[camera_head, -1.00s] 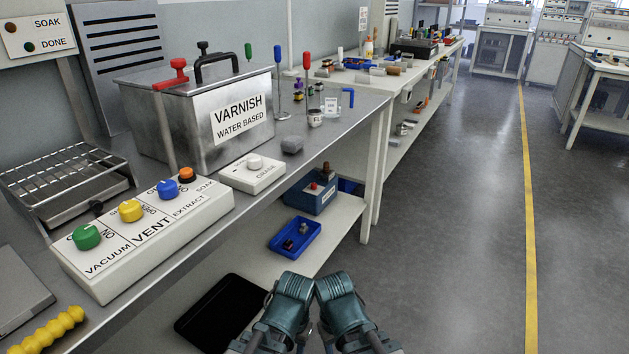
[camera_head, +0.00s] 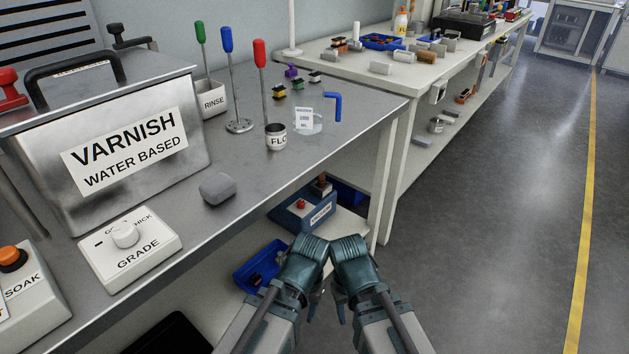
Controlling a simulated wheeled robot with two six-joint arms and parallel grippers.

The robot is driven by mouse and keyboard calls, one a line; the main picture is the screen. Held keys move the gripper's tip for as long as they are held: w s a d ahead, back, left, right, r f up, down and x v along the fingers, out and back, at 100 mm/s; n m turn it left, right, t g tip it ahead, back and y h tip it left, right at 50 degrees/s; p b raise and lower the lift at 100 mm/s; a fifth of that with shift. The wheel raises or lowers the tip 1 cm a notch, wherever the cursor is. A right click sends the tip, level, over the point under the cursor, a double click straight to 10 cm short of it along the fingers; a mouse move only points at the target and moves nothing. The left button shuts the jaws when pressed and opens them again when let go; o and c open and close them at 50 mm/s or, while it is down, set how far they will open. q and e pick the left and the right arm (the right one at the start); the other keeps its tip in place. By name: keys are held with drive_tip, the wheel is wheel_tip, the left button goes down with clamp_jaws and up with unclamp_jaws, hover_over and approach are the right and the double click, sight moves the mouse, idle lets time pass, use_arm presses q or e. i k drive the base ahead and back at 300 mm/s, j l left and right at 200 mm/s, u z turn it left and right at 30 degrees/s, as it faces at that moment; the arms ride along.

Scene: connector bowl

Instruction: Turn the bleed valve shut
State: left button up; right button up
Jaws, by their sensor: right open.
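The steel varnish tank (camera_head: 140,185) stands on the bench at the left. A red handle (camera_head: 9,88), cut by the left picture edge, and a black T-shaped handle (camera_head: 116,36) behind the tank look like valve handles. No label shows which is the bleed valve. My left gripper (camera_head: 315,306) and right gripper (camera_head: 341,310) hang side by side in front of the bench, at the bottom middle, away from both handles. The right one is open and seems empty. My wrists mostly hide the left one's fingers.
On the bench are a GRADE knob box (camera_head: 130,250), a grey lump (camera_head: 218,188), a small labelled pot (camera_head: 276,136), and green, blue and red-topped rods. A blue tray (camera_head: 262,264) and a blue box (camera_head: 303,208) sit on the lower shelf. The floor at right is clear.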

sight(301, 203)
drive_tip(key=i+l+u, duration=0.1)
drive_tip(key=i+l, duration=0.5)
drive_tip(key=i+l+u, duration=0.1)
drive_tip(key=i+l, duration=0.45)
drive_tip(key=l, duration=0.1)
